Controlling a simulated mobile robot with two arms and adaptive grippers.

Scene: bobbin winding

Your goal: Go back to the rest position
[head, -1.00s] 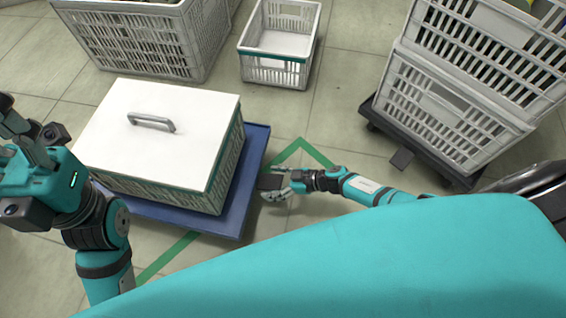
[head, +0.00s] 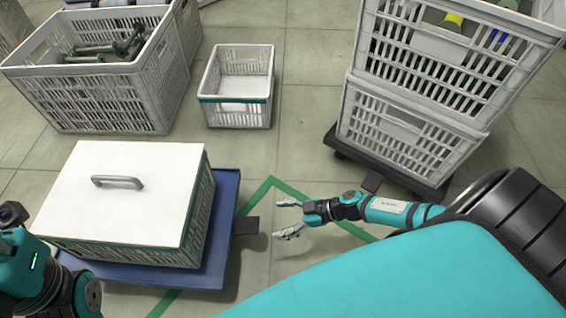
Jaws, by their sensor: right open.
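My right gripper (head: 284,219) is open and empty, with its pale fingers spread apart. My left arm's teal wrist shows at the lower left edge, beside the lidded box; the left gripper's fingers are outside the picture.
A box with a white lid (head: 130,205) and a grey handle (head: 117,182) sits on the dolly. Behind stand a crate of dark bobbins (head: 95,100), a small empty crate (head: 237,112) and stacked crates (head: 405,135) on a black dolly. Floor between them is clear.

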